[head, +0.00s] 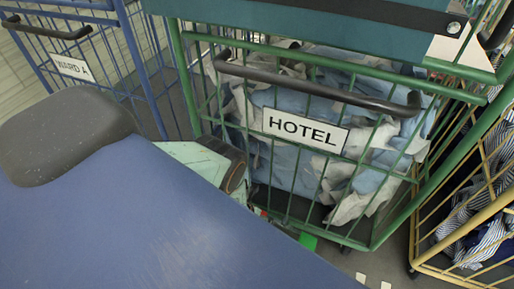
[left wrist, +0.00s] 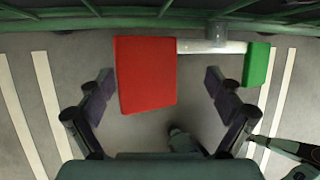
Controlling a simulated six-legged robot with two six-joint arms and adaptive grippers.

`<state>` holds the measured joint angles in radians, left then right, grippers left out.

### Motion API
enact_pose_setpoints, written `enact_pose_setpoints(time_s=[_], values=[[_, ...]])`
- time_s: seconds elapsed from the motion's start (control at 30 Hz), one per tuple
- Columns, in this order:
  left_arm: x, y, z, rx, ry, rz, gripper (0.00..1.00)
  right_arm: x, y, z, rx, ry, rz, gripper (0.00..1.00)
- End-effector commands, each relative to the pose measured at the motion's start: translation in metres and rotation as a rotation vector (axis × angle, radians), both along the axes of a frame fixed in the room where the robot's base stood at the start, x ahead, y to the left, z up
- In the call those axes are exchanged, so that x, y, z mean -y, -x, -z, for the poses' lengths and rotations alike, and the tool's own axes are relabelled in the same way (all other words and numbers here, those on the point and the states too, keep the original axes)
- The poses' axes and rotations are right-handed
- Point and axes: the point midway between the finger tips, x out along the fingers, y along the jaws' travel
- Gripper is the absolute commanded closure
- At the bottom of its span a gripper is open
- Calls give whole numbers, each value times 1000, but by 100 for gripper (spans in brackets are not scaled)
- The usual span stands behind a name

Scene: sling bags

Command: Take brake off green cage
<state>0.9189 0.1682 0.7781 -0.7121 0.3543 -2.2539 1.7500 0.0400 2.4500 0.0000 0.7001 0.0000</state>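The green cage (head: 378,235) stands in the middle of the head view, with a HOTEL sign (head: 305,130) and a dark handle (head: 320,88). In the left wrist view, a red pedal (left wrist: 146,75) and a smaller green pedal (left wrist: 257,66) sit on a pale bar (left wrist: 200,46) under the cage's lower edge. The green pedal also shows partly in the head view (head: 307,241). My left gripper (left wrist: 158,82) is open and empty, its fingers on either side of the red pedal; I cannot tell if they touch it. My right gripper is not in view.
Blue and white laundry (head: 285,165) fills the green cage. A blue cage (head: 150,75) marked WARD A stands at the left, and a yellow cage (head: 455,270) with striped cloth stands close at the right. Pale stripes (left wrist: 20,125) mark the grey floor. A large blue surface covers the lower left.

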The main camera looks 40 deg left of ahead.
Motion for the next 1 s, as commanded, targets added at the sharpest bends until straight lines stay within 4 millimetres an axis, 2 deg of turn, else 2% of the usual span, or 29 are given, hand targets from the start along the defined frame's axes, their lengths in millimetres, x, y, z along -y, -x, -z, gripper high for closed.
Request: enact_pose_setpoints(time_s=[0.47, 1.0], values=[[-3, 2, -4, -3, -1, -3, 11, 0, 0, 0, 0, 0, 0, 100], [-7, 21, -47, -3, -2, -4, 11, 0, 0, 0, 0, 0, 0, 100]])
